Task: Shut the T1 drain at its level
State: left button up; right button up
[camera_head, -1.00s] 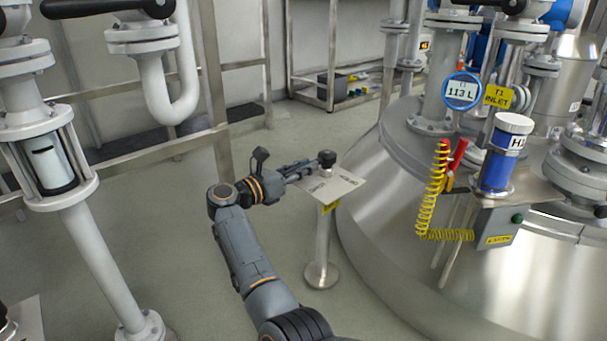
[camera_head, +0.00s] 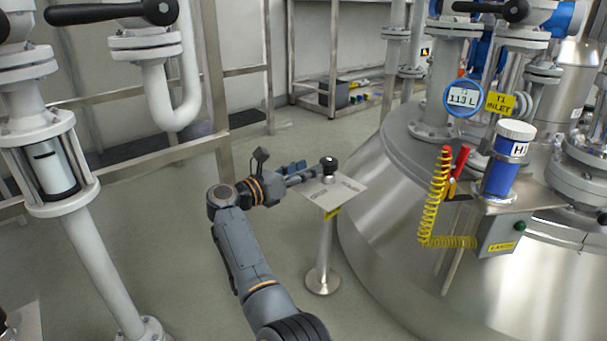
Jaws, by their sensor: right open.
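The T1 level gauge (camera_head: 463,98) is a round blue-rimmed display on the tank at the right and reads 113 L. A small steel pedestal (camera_head: 323,245) stands on the floor left of the tank, with a tilted plate (camera_head: 343,190) on top. A black knob (camera_head: 328,163) on a short stem rises from the plate; the plate's lettering is too small to read. My right gripper (camera_head: 303,173) is open, just left of the knob. I cannot tell whether it touches the knob. My left gripper is not in view.
The large steel tank (camera_head: 390,215) fills the right side, carrying a yellow T1 INLET tag (camera_head: 501,103), a blue canister (camera_head: 499,170) and a coiled yellow cable (camera_head: 433,200). White pipes with a sight glass (camera_head: 52,168) stand left. Floor around the pedestal is clear.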

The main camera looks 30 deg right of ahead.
notch_tip(320, 180, up, 9)
jog(key=shift+f, duration=0.1)
dwell(0.5)
